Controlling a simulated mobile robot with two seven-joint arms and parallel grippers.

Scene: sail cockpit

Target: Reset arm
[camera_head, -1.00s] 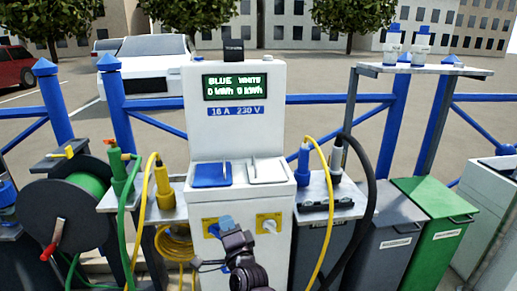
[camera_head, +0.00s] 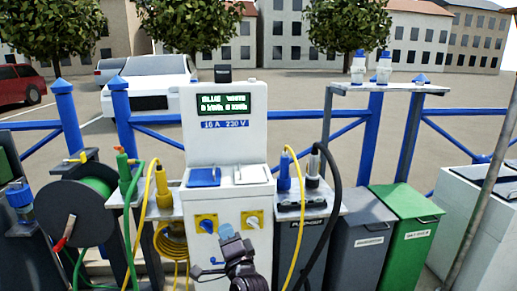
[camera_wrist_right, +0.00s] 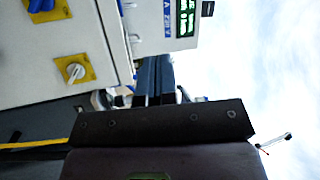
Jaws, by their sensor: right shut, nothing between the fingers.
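My right gripper (camera_head: 228,234) is shut and empty in front of the white power pedestal (camera_head: 226,120), just below and between its two knobs. In the right wrist view its dark fingers (camera_wrist_right: 156,80) lie side by side, with nothing between them. The pedestal has a blue knob (camera_head: 207,226) and a white knob (camera_head: 252,221), each on a yellow plate. Both knobs also show in the wrist view. A blue flap (camera_head: 203,177) and a white flap (camera_head: 252,174) are down on its ledge. My left gripper is not in view.
Left are a hose reel (camera_head: 75,212) and a yellow plug (camera_head: 163,187) on a shelf. Right are a blue plug (camera_head: 284,172), a black cable (camera_head: 334,200), a grey bin (camera_head: 361,235) and a green bin (camera_head: 410,220). A blue railing (camera_head: 292,120) runs behind.

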